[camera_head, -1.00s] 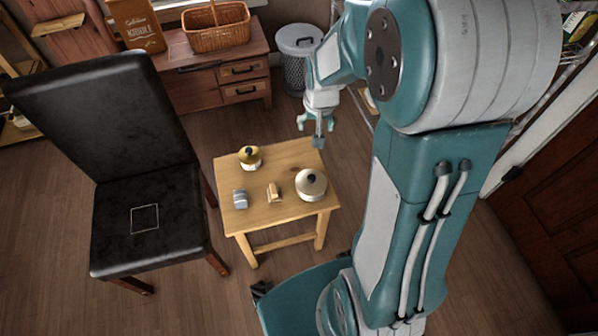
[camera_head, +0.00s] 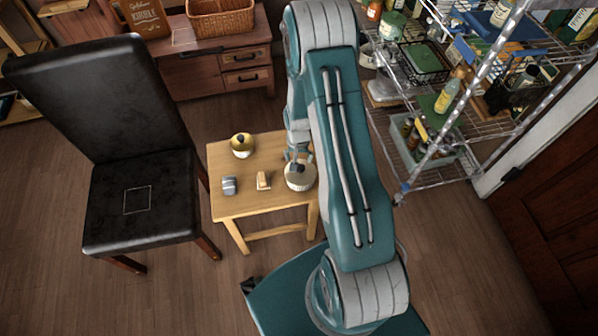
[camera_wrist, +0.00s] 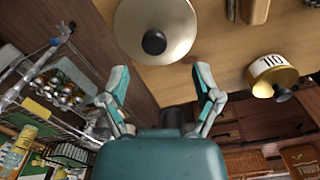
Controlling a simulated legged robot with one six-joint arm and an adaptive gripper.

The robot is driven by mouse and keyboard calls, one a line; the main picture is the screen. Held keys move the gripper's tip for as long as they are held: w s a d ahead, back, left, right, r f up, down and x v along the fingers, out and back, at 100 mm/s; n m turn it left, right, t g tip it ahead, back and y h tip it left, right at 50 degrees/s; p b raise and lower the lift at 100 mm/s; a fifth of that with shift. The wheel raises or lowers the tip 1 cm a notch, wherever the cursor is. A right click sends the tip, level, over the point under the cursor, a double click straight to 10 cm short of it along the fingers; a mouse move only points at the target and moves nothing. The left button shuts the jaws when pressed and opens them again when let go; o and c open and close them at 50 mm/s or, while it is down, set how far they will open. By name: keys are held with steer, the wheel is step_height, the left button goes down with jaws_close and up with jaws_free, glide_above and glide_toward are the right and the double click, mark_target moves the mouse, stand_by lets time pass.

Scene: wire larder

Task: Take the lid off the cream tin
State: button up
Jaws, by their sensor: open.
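The cream tin (camera_head: 300,185) stands at the right side of the small wooden table. Its pale lid with a dark round knob (camera_wrist: 154,42) fills the upper middle of the wrist view, and the lid sits on the tin. My gripper (camera_wrist: 162,80) is open and empty, its two fingers spread on either side just short of the knob. In the head view my gripper (camera_head: 297,157) is over the tin, partly hidden by my arm. Whether the fingers touch the lid cannot be told.
A yellow tin with a dark knob (camera_head: 242,145), a grey item (camera_head: 229,186) and a small tan block (camera_head: 263,180) share the table (camera_head: 240,206). A black chair (camera_head: 135,200) stands left. A loaded wire rack (camera_head: 480,160) stands right.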

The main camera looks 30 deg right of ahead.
mark_target(300, 167)
steer(key=shift+d+f, duration=0.2)
steer(key=shift+f, duration=0.95)
step_height(300, 167, down, 4)
steer(key=shift+s+d+f, duration=0.1)
steer(key=shift+s+f, duration=0.05)
steer(key=shift+f, duration=0.1)
jaws_close()
